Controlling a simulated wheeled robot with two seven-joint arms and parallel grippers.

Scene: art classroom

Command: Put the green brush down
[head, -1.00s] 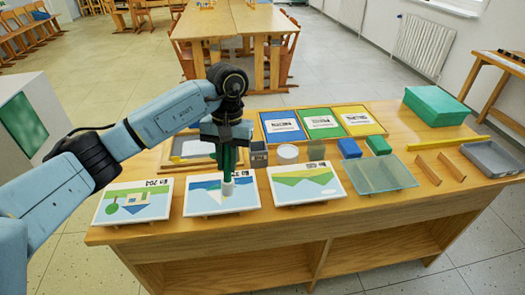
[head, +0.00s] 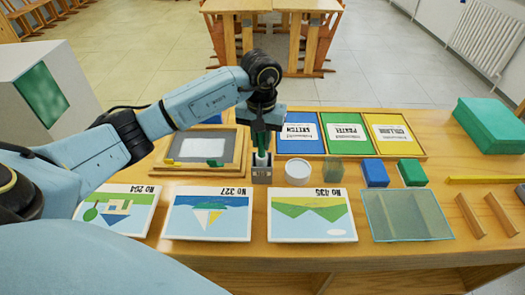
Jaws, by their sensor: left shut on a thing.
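The green brush (head: 262,141) is held upright in my left gripper (head: 264,128), which is shut on it. Its green handle shows just under the jaws, and its pale lower end points down. That end is at the mouth of a small grey square cup (head: 262,175) on the wooden table (head: 285,256). I cannot tell whether the tip is inside the cup or just above or behind its rim. My right gripper is not in view.
A white round dish (head: 298,172) stands close right of the cup, and a wooden-framed tray (head: 184,173) is at its left. Picture cards (head: 207,214) lie in front. Behind is a tray with blue, green and yellow cards (head: 347,150). Blue (head: 375,174) and green blocks (head: 412,173) stand farther right.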

